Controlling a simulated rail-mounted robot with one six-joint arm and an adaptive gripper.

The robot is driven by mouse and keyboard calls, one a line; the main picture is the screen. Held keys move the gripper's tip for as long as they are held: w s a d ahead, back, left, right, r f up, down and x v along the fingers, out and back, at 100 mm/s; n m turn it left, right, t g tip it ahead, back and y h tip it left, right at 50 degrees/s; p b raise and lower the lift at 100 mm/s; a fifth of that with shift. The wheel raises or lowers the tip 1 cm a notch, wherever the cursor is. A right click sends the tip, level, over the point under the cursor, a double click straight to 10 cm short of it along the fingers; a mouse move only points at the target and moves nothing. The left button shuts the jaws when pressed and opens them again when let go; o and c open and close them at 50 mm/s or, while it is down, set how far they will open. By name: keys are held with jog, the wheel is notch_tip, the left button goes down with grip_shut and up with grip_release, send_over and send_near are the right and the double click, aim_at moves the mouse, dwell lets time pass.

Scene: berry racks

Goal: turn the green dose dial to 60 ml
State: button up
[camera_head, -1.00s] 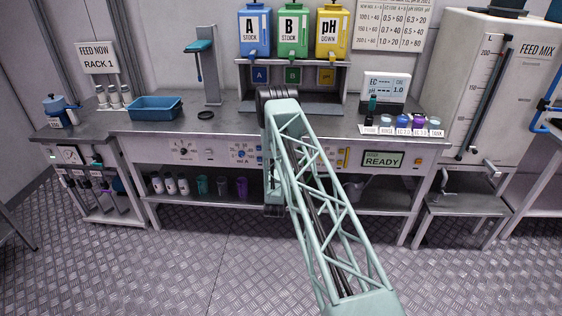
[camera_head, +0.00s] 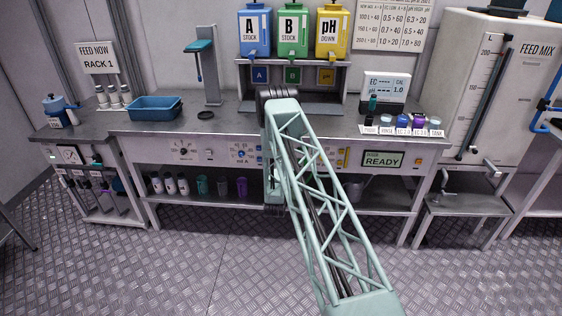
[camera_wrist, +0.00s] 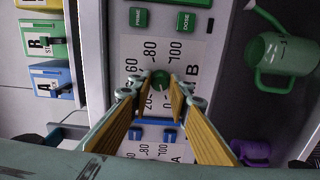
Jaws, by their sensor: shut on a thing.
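The green dose dial (camera_wrist: 160,79) sits on the panel marked B in the wrist view. Its printed scale, with 60, 80 and 100 legible, reads sideways around it. My gripper (camera_wrist: 161,94) is shut on the dial, one tan-padded finger on each side. The fingers cover part of the dial and some lower numbers. I cannot make out a pointer, so the setting is unclear. In the head view my arm hides the dial and the fingertips.
Green PRIME (camera_wrist: 139,17) and DOSE (camera_wrist: 186,21) buttons are beside the scale. Blue controls (camera_wrist: 155,122) of panel A lie close by the fingers. A green watering can (camera_wrist: 283,62) and a purple vessel (camera_wrist: 251,150) are at the right. The READY display (camera_head: 382,159) is on the bench front.

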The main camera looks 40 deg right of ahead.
jog(key=m+b, duration=0.6)
jog(key=m, duration=2)
jog(key=shift+r+b, duration=0.1)
jog(key=shift+b, duration=0.25)
dwell(0.7)
jog(key=o, duration=0.9)
jog(key=shift+c, duration=0.2)
jog(key=v, duration=1.2)
